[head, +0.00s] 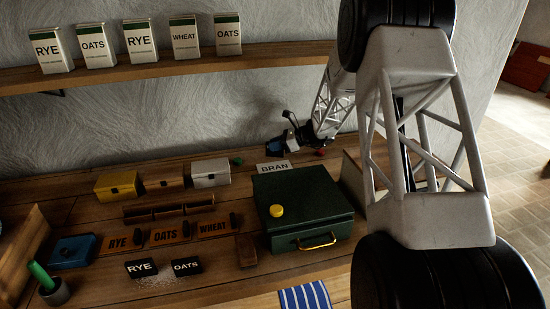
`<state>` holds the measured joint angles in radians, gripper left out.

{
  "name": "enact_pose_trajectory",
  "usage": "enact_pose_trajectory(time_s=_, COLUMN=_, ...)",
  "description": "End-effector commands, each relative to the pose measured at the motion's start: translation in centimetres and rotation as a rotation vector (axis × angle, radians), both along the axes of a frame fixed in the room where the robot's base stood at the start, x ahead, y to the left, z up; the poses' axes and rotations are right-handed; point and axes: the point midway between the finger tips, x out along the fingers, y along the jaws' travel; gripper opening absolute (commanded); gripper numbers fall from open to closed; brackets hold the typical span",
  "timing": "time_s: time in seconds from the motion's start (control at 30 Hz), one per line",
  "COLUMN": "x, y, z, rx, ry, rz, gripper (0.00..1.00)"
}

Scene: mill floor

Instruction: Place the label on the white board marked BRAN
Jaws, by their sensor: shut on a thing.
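The white board marked BRAN (273,167) lies at the back of the bench, just behind the dark green box. My gripper (282,143) is behind and above this board, near the wall, at the end of my arm reaching in from the right. It is shut on a small dark blue piece (275,147), which seems to be the label. No print on that piece is readable from here. The piece looks apart from the board, but the exact gap is hard to judge.
The green box (305,208) with a yellow knob stands in front of the board. Yellow (116,186), brown (164,181) and white (210,173) boxes stand left. A shelf (190,68) holds several packets.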

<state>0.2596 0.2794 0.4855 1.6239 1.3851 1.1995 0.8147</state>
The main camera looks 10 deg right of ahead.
Motion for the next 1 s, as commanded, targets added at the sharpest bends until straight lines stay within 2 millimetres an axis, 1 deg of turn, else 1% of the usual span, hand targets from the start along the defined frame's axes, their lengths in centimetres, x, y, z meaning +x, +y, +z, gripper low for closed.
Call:
enact_pose_trajectory(time_s=0.03, x=0.0, y=0.0, z=-0.6, rx=0.0, ry=0.001, rz=0.0, gripper=0.0)
enact_pose_trajectory(time_s=0.13, x=0.0, y=0.0, z=-1.3, rx=0.0, ry=0.0, rz=-0.001, gripper=0.0)
enact_pose_trajectory(time_s=0.57, x=0.0, y=0.0, z=-1.8, rx=0.0, ry=0.001, rz=0.0, gripper=0.0)
enact_pose_trajectory(time_s=0.67, x=0.0, y=0.0, z=-2.5, rx=0.0, ry=0.001, rz=0.0, gripper=0.0)
enact_pose_trajectory(time_s=0.83, x=0.0, y=0.0, z=-4.4, rx=0.001, ry=0.002, rz=-0.001, gripper=0.0)
enact_pose_trajectory(time_s=1.0, x=0.0, y=0.0, z=-5.2, rx=-0.001, ry=-0.001, rz=-0.001, gripper=0.0)
